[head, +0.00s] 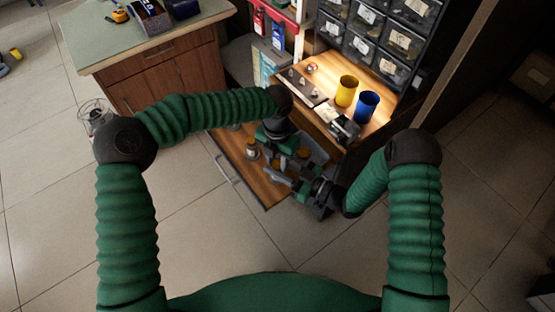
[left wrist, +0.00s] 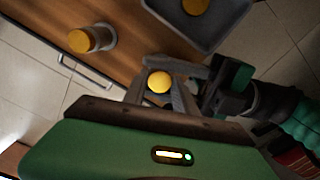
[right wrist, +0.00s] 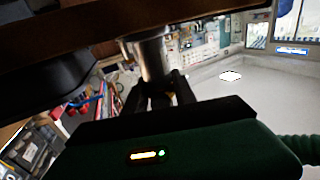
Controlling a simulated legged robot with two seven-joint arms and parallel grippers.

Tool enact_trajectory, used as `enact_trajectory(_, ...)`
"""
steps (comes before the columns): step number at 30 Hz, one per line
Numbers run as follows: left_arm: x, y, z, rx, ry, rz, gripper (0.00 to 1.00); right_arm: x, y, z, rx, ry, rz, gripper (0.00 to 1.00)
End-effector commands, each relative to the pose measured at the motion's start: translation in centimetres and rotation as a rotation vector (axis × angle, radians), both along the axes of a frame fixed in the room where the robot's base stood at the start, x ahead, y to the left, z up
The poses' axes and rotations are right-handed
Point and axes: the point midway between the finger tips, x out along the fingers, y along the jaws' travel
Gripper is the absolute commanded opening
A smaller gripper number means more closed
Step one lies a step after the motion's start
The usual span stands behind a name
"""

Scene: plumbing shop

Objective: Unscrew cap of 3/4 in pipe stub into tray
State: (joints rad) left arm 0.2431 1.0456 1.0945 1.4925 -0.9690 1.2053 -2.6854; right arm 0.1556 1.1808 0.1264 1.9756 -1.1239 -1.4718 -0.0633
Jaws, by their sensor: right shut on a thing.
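A pipe stub with a round yellow cap (left wrist: 159,82) sits between the fingers of my left gripper (left wrist: 160,88), which are apart on either side of the cap; I cannot tell if they touch it. My right gripper (right wrist: 160,90) is shut on the metal pipe stub (right wrist: 153,58), coming in from the right in the left wrist view (left wrist: 205,78). The grey tray (left wrist: 228,30) lies beyond, with a yellow cap (left wrist: 195,5) in it. In the head view, both grippers are close together over the wooden board, and the held stub is mostly hidden.
Another capped stub (left wrist: 92,39) stands on the board beside the left gripper, also in the head view (head: 252,149). A yellow cup (head: 346,91) and a blue cup (head: 366,106) stand on the bench behind. Drawer bins (head: 385,40) rise at the back.

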Motion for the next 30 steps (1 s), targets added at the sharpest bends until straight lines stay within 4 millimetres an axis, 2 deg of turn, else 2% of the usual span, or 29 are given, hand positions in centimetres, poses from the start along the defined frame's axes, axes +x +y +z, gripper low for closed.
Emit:
enact_trajectory(1, 0.0, 0.0, 0.0, 0.000, 0.000, 0.000, 0.41, 0.0, 0.0, 0.0, 0.001, -0.001, 0.000, 0.00)
enact_trajectory(4, 0.0, 0.0, 0.0, 0.000, 0.000, 0.000, 0.53, 0.0, 0.0, 0.0, 0.000, 0.000, 0.000, 0.00)
enact_trajectory(14, 0.0, 0.0, 0.3, 0.000, -0.001, 0.001, 0.53, 0.0, 0.0, 0.0, 0.000, 0.000, 0.000, 0.00)
enact_trajectory(22, 0.1, 0.0, 4.2, 0.000, -0.004, 0.001, 0.53, 0.0, 0.0, 0.0, 0.000, 0.000, 0.000, 0.00)
enact_trajectory(24, 0.1, 0.0, 4.6, 0.000, -0.001, 0.000, 0.49, 0.0, 0.0, 0.0, 0.000, 0.000, 0.000, 0.00)
enact_trajectory(26, 0.1, 0.0, 5.3, -0.001, -0.002, 0.001, 0.49, 0.0, 0.0, 0.0, 0.000, 0.000, 0.000, 0.00)
enact_trajectory(30, 0.1, 0.0, 7.8, -0.001, -0.002, 0.001, 0.49, 0.0, 0.0, 0.0, 0.000, 0.000, 0.000, 0.00)
